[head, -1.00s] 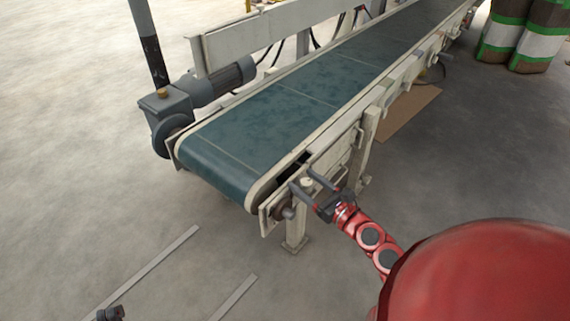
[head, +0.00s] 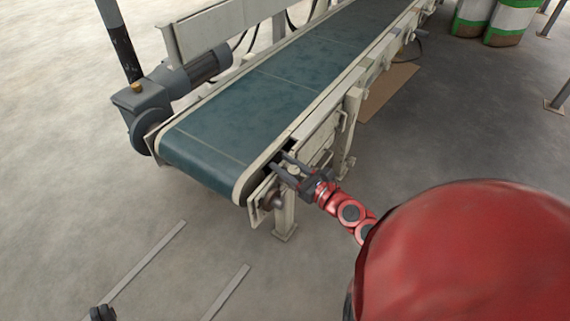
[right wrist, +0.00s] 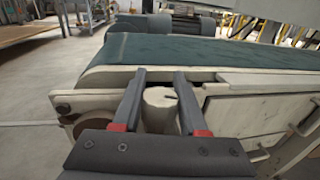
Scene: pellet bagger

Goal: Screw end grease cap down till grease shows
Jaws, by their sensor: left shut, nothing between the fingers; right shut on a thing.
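The grease cap (right wrist: 160,100) is a cream, upright cylinder at the near end of the conveyor frame, with a dark slot or mark on its top. In the right wrist view it stands between the two dark fingers of my right gripper (right wrist: 160,76), which is shut on it. In the head view my right gripper (head: 280,160) reaches in at the conveyor's corner, and a small part of the cap (head: 294,170) shows between the fingers. I cannot make out any grease.
The green conveyor belt (head: 280,88) runs away to the upper right. A grey motor and gearbox (head: 145,105) sit on its left side. A round roller end (head: 271,200) is just below my right gripper.

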